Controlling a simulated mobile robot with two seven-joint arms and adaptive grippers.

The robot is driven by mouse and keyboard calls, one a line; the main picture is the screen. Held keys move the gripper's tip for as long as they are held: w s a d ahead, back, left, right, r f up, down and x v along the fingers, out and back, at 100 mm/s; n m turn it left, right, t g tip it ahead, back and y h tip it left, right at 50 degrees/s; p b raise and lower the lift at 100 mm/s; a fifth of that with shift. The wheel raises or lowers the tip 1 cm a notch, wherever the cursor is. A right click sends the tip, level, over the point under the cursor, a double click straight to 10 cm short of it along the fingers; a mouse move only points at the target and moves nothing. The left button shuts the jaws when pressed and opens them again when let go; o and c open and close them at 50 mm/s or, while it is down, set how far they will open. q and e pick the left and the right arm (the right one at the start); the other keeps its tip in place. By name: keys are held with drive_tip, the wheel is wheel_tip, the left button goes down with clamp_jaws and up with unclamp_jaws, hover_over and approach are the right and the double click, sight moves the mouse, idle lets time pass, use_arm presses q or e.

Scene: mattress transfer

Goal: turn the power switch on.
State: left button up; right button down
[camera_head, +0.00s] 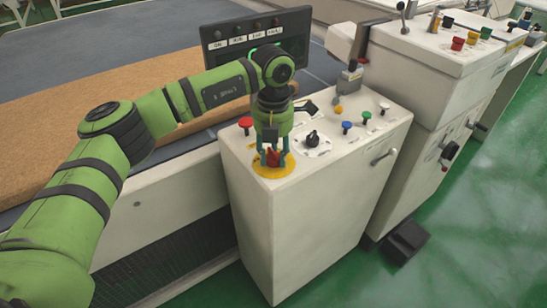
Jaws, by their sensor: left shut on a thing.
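A red switch knob (273,160) sits on a round yellow plate (274,171) at the front left corner of the white control cabinet's top. I take it to be the power switch. My left gripper (272,155) points down over it, its fingers shut around the red knob and partly hiding it. Which way the knob is turned is hard to tell. My right gripper is not in view.
The white cabinet (318,225) also carries a black rotary knob (312,139), a red button (245,123) and several small coloured buttons, close to my gripper. A black panel (258,39) stands behind. A brown mattress (60,125) lies at left.

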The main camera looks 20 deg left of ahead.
use_arm(q)
drive_tip(key=m, duration=0.2)
drive_tip(key=m+b, duration=0.1)
drive_tip(key=shift+s+f+m, duration=0.2)
drive_tip(key=shift+f+m, duration=0.15)
drive_tip(key=shift+m, duration=0.05)
drive_tip(key=shift+m+b, duration=0.7)
drive_tip(key=shift+m, duration=1.2)
drive_tip(key=o, duration=1.1)
drive_tip(key=shift+a+r, duration=0.1)
drive_tip(key=shift+o, duration=0.2)
drive_tip(key=shift+r, duration=0.1)
drive_tip(key=shift+w+r, duration=0.1)
